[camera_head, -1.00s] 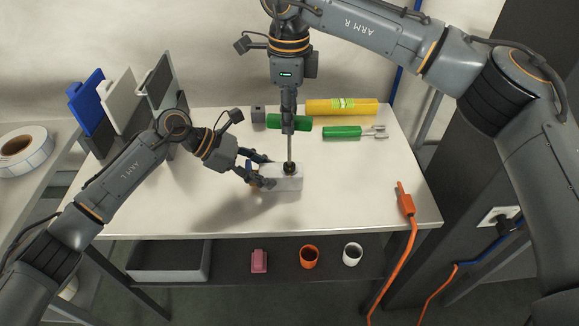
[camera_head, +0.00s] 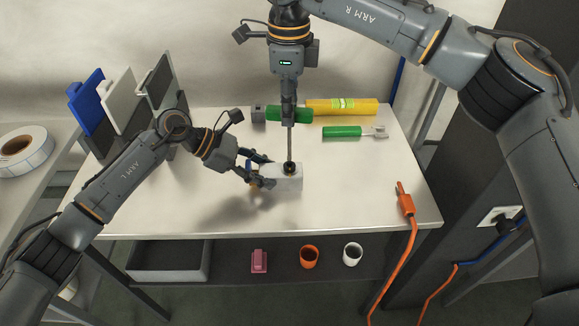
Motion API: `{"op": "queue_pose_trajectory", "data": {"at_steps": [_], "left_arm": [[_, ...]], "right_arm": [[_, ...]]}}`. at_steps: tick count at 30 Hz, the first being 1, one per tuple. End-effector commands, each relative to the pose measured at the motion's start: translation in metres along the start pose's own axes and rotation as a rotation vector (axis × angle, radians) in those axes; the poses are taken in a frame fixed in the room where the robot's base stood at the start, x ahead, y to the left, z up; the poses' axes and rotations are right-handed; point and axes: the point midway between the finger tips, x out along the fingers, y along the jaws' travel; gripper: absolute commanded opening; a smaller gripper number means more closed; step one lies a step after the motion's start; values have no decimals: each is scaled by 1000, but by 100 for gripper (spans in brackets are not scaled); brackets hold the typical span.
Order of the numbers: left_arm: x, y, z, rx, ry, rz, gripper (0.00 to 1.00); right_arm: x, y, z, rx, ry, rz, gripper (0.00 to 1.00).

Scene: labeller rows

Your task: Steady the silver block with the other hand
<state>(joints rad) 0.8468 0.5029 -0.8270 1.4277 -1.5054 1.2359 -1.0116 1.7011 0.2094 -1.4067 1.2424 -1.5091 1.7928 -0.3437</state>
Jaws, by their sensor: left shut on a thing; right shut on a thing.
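The silver block (camera_head: 290,184) sits on the white table near its front middle. My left gripper (camera_head: 261,170) is shut on the block's left end, one finger behind and one in front. My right gripper (camera_head: 289,112) points straight down above the block and is shut on a tool with a green cross handle (camera_head: 303,115). The tool's thin grey shaft (camera_head: 290,142) runs down to a dark round piece (camera_head: 290,167) on the block's top. I cannot tell whether the shaft's tip touches it.
Behind lie a yellow cylinder (camera_head: 342,106), a green-handled tool (camera_head: 343,132) and a small grey block (camera_head: 258,113). Upright panels (camera_head: 117,97) stand at the back left. An orange plug and cable (camera_head: 405,203) hang over the right front edge. The table's right middle is clear.

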Motion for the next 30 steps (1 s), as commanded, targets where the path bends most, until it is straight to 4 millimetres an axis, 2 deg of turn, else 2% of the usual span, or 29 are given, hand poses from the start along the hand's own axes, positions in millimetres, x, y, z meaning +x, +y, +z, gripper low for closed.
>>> {"op": "queue_pose_trajectory", "data": {"at_steps": [1, 18, 26, 27, 30], "left_arm": [[3, -3, -6, -6, 11, -8, 0], [3, -2, -6, -6, 12, -8, 0], [3, -2, -6, -6, 12, -8, 0], [3, -2, -6, -6, 12, -8, 48], [3, -2, -6, -5, 9, -7, 69]], "right_arm": [[-2, 0, 0, 0, -1, -1, 0], [-46, 0, 0, 0, -1, -1, 0], [-48, 0, 0, 0, -1, 0, 0], [-48, 0, 0, 0, -1, 0, 0], [-48, 0, 0, 0, -1, 0, 0]]}}
